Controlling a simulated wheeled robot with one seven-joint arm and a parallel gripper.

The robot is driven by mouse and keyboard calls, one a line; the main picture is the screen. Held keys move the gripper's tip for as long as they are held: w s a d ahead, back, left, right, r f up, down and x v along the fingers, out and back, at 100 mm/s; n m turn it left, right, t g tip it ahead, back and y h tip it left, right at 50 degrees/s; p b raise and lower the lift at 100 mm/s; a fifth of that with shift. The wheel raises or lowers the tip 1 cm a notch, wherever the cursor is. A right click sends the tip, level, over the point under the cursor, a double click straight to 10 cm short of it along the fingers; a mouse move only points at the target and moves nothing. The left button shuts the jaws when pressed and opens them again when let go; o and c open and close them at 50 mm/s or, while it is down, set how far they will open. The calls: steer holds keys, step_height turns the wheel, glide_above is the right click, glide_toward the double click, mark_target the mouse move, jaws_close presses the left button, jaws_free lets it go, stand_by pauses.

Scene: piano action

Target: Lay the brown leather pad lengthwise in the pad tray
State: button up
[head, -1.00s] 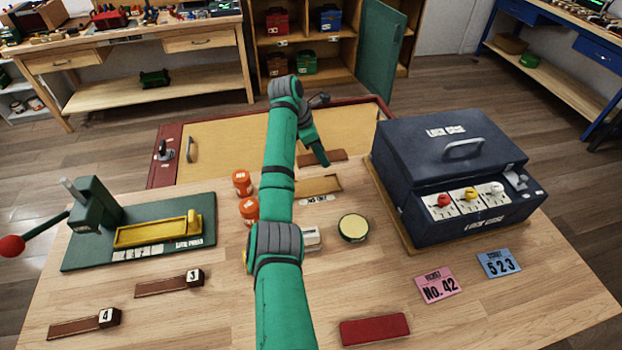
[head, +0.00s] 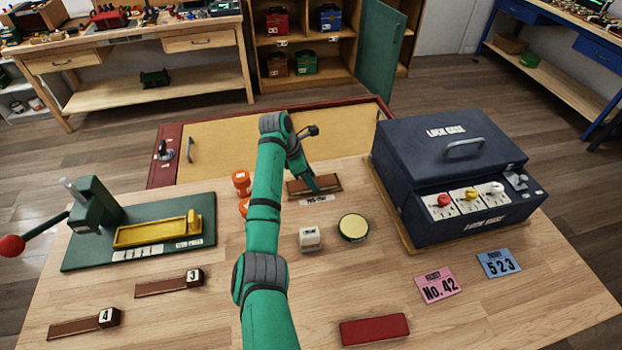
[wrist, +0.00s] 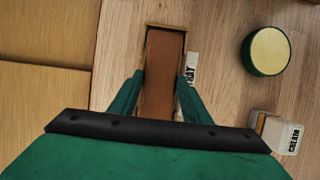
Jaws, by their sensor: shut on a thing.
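The brown leather pad (head: 304,188) is in line with the pad tray (head: 292,197) and appears within its rim. In the wrist view the pad (wrist: 163,75) runs lengthwise between the tray's raised sides, and the tray's far end wall (wrist: 165,27) shows beyond it. My gripper (head: 326,184) is shut on the pad, with one finger on each long side; the fingers also show in the wrist view (wrist: 160,90). The pad's near end is hidden by my gripper body. I cannot tell whether the pad rests fully on the tray floor.
A round cream-topped tin (head: 354,228) and a small white-topped block (head: 310,239) stand in front of the tray. Orange jars (head: 241,183) are to the left, and the navy lock case (head: 450,180) is to the right. A red pad (head: 375,329) lies near the front edge.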

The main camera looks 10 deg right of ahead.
steer(key=o, duration=1.1)
steer(key=shift+f, duration=0.1)
steer(key=shift+c, duration=0.2)
steer(key=v, duration=1.2)
